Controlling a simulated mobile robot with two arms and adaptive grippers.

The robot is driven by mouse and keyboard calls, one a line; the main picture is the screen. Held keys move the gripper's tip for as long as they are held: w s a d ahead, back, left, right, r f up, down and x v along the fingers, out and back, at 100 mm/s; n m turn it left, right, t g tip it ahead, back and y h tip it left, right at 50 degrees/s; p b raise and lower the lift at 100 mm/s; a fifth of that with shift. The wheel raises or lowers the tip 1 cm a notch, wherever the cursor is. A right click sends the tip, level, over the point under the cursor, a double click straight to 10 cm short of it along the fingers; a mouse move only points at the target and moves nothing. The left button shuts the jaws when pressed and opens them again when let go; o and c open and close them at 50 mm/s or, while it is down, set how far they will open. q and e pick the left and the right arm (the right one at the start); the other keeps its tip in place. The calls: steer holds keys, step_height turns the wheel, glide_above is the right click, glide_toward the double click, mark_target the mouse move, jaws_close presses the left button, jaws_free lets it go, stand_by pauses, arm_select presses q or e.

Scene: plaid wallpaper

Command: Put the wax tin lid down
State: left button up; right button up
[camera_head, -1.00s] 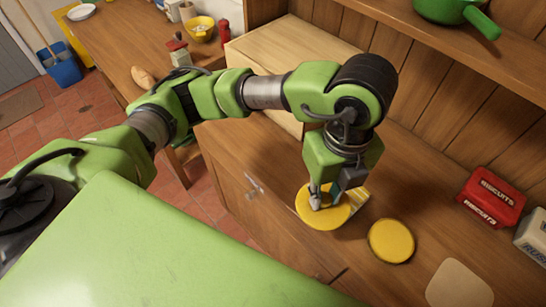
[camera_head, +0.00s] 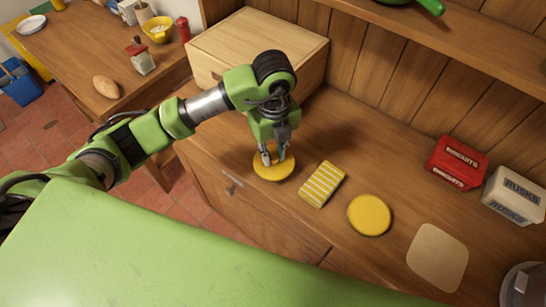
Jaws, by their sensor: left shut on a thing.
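The yellow round wax tin lid (camera_head: 273,168) is between the fingertips of my left gripper (camera_head: 273,157), which points down and is shut on it. The lid is at or just above the wooden counter near its front edge; I cannot tell whether it touches. A second yellow disc (camera_head: 369,215), which looks like the wax tin, lies on the counter to the right. My right gripper is not in view.
A yellow-and-white striped block (camera_head: 322,184) lies between the two discs. A wooden box (camera_head: 240,50) stands behind my left arm. A pale rounded mat (camera_head: 438,257), a red biscuits tin (camera_head: 457,163) and a white rusks tin (camera_head: 514,196) are at the right. Counter behind the striped block is clear.

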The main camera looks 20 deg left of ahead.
mark_target(273, 155)
arm_select(q)
steer(key=shift+a+f+p, duration=0.2)
steer(key=shift+f+p, duration=0.55)
steer(key=shift+f, duration=1.05)
steer(key=o, duration=1)
steer(key=shift+w, duration=0.1)
steer(key=shift+r, duration=0.15)
step_height(273, 155, up, 11)
steer(key=shift+r+b, duration=0.1)
steer(key=shift+b, duration=1)
steer(key=shift+r, duration=0.4)
